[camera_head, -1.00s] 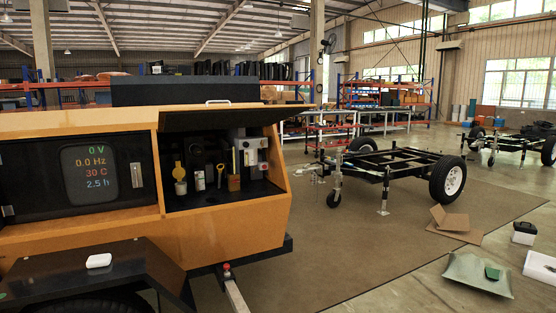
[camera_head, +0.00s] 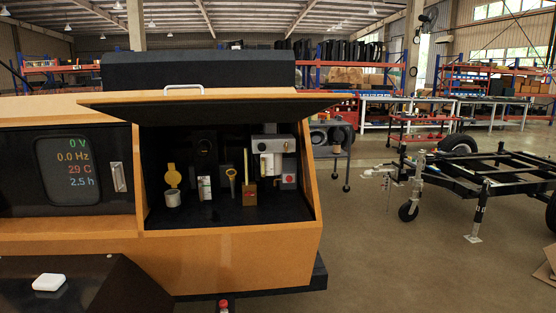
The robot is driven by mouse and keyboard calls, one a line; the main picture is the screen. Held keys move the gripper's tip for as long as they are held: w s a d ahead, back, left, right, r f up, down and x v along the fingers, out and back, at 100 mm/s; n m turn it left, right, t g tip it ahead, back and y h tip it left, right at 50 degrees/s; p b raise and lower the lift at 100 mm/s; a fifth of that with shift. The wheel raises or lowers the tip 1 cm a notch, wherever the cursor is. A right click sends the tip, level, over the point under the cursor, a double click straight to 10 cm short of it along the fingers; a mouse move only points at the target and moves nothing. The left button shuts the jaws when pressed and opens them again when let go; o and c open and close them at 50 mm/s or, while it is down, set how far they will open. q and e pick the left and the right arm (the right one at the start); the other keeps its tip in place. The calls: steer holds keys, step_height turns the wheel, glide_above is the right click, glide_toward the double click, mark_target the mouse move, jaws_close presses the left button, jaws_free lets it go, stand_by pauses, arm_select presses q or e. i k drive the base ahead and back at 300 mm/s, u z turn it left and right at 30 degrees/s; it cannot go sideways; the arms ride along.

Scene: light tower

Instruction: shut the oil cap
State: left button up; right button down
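A round yellow cap (camera_head: 173,175) stands upright, hinged open, just above a short light-grey cylindrical neck (camera_head: 173,198). I take it for the oil cap. Both are at the left inside the open dark compartment (camera_head: 215,213) of the orange machine. The top of the neck is uncovered. Neither of my grippers shows in the head view.
The raised hatch lid (camera_head: 210,108) juts out over the compartment. Beside the cap are a white gauge (camera_head: 205,188), a yellow-ringed stick (camera_head: 231,178) and a brown block (camera_head: 250,192). A display panel (camera_head: 75,170) is at left. A black trailer frame (camera_head: 480,185) stands at right.

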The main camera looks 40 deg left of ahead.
mark_target(173, 177)
steer(key=i, duration=2.7)
steer(key=u, duration=4.3)
steer(key=i, duration=0.2)
steer(key=z, duration=0.25)
